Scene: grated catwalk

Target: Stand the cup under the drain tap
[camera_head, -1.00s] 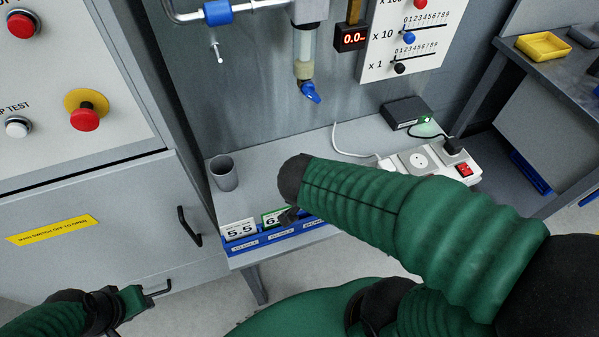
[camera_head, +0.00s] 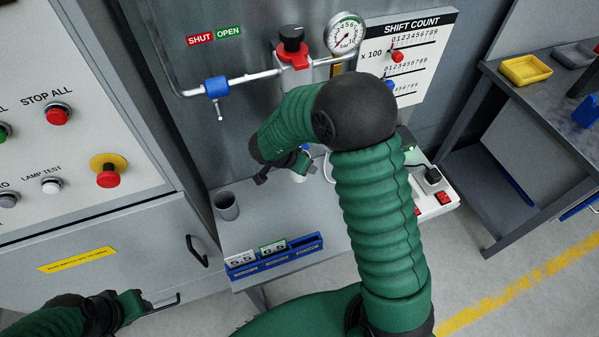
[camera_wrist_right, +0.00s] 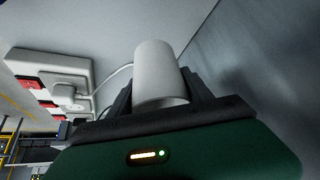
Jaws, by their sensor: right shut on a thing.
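My right gripper (camera_head: 281,172) is low over the bench, under the elbow of my right arm. In the right wrist view, its fingers (camera_wrist_right: 162,98) are shut on a white cup (camera_wrist_right: 160,72). Only a small pale part of this cup (camera_head: 299,176) shows in the head view. I cannot tell whether it touches the bench. The drain tap is hidden behind my right arm now. My left gripper (camera_head: 138,302) is at lower left, away from the bench; its jaw opening is unclear.
A grey pot (camera_head: 227,206) stands at the bench's left end. A blue rack (camera_head: 280,256) with cards lies along the front edge. A power strip (camera_head: 436,193) is at right, also in the wrist view (camera_wrist_right: 55,72). The pipe (camera_head: 245,79) runs above.

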